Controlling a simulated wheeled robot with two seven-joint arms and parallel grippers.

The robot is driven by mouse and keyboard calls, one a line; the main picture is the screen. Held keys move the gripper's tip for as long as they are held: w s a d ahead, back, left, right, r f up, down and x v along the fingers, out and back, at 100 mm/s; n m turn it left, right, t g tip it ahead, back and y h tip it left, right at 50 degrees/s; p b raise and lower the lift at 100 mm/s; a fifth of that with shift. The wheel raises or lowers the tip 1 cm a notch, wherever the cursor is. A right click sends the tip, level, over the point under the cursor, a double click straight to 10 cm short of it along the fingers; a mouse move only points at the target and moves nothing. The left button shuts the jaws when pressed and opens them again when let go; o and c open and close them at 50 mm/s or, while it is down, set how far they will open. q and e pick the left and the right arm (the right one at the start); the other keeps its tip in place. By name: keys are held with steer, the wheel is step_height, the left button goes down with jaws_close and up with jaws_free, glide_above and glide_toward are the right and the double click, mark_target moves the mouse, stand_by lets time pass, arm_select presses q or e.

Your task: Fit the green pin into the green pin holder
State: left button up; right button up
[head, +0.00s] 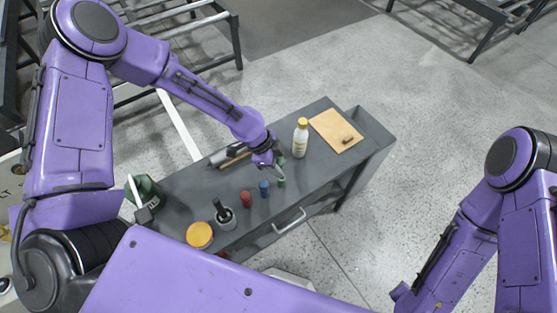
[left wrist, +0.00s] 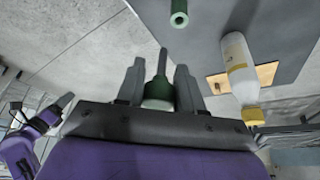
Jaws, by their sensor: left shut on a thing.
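The green pin (left wrist: 158,92) stands between the two fingers of my left gripper (left wrist: 158,85), which is shut on its wide base; its thin grey-green shaft points away from the gripper. In the head view my left gripper (head: 279,170) hangs over the front part of the table. The green pin holder (left wrist: 179,14), a short green cylinder with a hole in its top, stands apart from the pin, past its tip and slightly right. It also shows in the head view (head: 281,182), just below the gripper. My right gripper (left wrist: 60,106) seems to show small at the left wrist view's lower left; its jaws are unclear.
A blue holder (head: 264,188) and a red holder (head: 246,199) stand left of the green one. A white bottle (head: 300,142) with a yellow cap and a wooden board (head: 333,127) are to the right.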

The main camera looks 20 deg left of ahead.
arm_select(q)
steer(key=shift+g, duration=0.3)
steer(key=w+f+b, duration=0.1)
steer(key=f, duration=0.1)
steer(key=w+f+b, duration=0.1)
steer(key=f, duration=0.1)
steer(key=w+f+b, duration=0.1)
steer(key=f, duration=0.1)
steer(key=shift+w+d+f, duration=0.1)
steer(key=shift+w+d, duration=0.05)
steer(key=shift+w, duration=0.1)
steer(key=shift+s+f, duration=0.1)
steer(key=shift+f, duration=0.05)
steer(key=shift+s+r, duration=0.3)
steer(key=shift+s, duration=0.35)
steer(key=shift+f, duration=0.1)
arm_select(e)
steer(key=f, duration=0.1)
steer(key=w+f, duration=0.1)
steer(key=f, duration=0.1)
steer(key=shift+w+f, duration=0.25)
steer(key=shift+f, duration=0.15)
arm_select(q)
steer(key=shift+w, duration=0.15)
steer(key=shift+w, duration=0.1)
arm_select(e)
steer(key=shift+r, duration=0.1)
